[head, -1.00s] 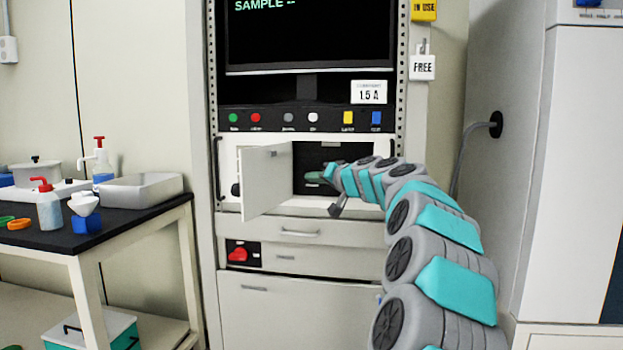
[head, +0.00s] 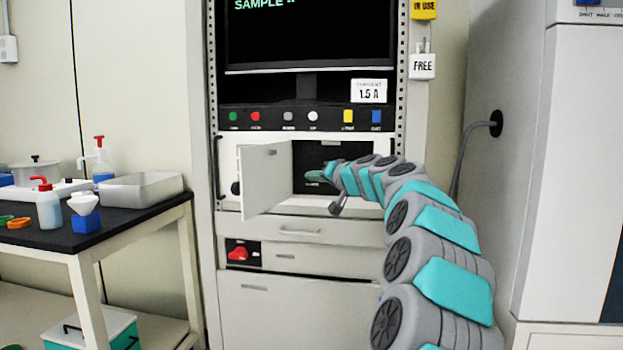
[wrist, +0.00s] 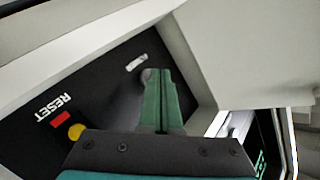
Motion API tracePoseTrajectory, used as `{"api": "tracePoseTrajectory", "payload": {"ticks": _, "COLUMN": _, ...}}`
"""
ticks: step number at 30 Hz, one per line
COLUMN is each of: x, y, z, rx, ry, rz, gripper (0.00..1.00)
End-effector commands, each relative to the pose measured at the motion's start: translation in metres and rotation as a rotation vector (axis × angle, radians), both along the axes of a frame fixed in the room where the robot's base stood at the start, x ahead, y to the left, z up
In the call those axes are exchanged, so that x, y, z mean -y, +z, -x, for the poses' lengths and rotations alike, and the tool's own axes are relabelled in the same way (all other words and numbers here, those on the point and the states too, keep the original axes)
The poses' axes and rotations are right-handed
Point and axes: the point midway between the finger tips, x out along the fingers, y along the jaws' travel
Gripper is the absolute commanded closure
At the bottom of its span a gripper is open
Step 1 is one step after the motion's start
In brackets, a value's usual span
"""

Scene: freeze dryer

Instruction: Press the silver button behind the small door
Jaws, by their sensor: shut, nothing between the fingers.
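The small door (head: 268,182) stands swung open to the left on the white front panel. Behind it is a dark recess (head: 305,158). My gripper (head: 318,177) reaches into the recess from the right with its green fingers together and empty. In the wrist view, the shut fingers (wrist: 156,85) point at the black panel (wrist: 105,90) inside. That panel carries a RESET label, a red mark (wrist: 61,119) and a yellow round part (wrist: 76,131). A small pale piece (wrist: 137,63) sits near the fingertips. I cannot clearly make out the silver button; the fingers may hide it.
Above the recess is a row of coloured buttons (head: 288,117) and a screen (head: 310,35). A red switch (head: 238,254) sits below. A black-topped table (head: 130,218) with bottles and trays stands at the left. Recess walls lie close around my gripper.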

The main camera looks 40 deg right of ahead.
Motion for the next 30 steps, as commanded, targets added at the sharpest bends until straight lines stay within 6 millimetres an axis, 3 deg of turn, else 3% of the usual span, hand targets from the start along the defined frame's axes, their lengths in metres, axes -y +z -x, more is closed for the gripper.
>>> {"api": "tracePoseTrajectory", "payload": {"ticks": 14, "x": -0.007, "y": -0.001, "z": 0.005, "rx": 0.001, "ry": 0.0, "rz": 0.0, "gripper": 1.0}}
{"api": "tracePoseTrajectory", "payload": {"ticks": 30, "x": -0.044, "y": 0.0, "z": 0.037, "rx": 0.003, "ry": 0.003, "rz": 0.001, "gripper": 1.0}}
